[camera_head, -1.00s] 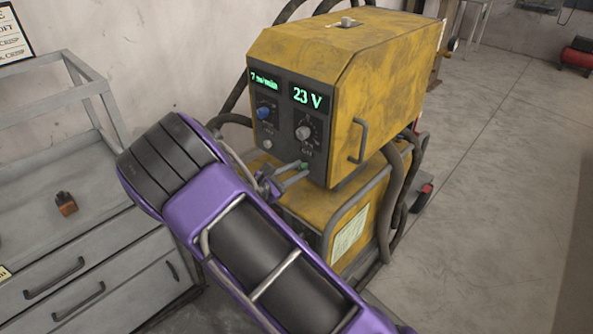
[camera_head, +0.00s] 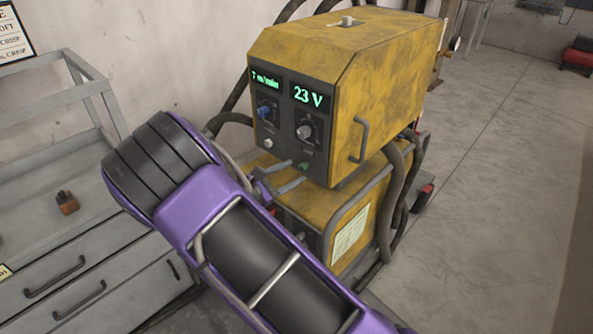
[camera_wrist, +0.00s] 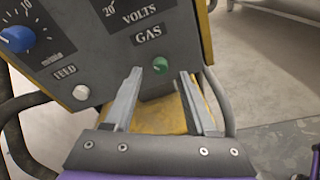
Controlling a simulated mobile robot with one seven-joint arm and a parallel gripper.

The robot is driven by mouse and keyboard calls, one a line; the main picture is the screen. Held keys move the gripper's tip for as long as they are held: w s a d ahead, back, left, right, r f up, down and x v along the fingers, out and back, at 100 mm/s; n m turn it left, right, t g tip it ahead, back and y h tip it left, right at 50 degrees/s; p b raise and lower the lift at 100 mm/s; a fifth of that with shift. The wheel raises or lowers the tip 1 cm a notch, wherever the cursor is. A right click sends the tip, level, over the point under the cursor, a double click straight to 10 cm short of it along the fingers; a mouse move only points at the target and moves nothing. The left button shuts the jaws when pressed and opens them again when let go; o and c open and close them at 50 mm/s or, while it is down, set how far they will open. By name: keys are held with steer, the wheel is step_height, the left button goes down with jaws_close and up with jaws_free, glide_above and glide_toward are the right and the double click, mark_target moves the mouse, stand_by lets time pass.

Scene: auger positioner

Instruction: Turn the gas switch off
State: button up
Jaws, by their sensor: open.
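The gas switch is a small round green button (camera_wrist: 160,65) under the "GAS" label on the dark front panel in the wrist view. In the head view, the green button (camera_head: 304,166) is at the panel's lower right. My gripper (camera_wrist: 160,75) is open and empty, its two grey fingers pointing at the panel, one on each side of the button in the picture. In the head view, my gripper (camera_head: 290,175) is just in front of and below the panel's lower edge, apart from the button. I cannot tell the switch's state.
The yellow machine (camera_head: 385,75) shows "23 V" on its panel. Above are a blue knob (camera_wrist: 17,39) and a volts knob (camera_head: 305,132); a white feed button (camera_wrist: 81,92) is left of the green one. A grey drawer cart (camera_head: 75,240) stands left.

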steer(key=v, duration=1.4)
steer(key=shift+s+a, duration=0.15)
steer(key=shift+s, duration=0.05)
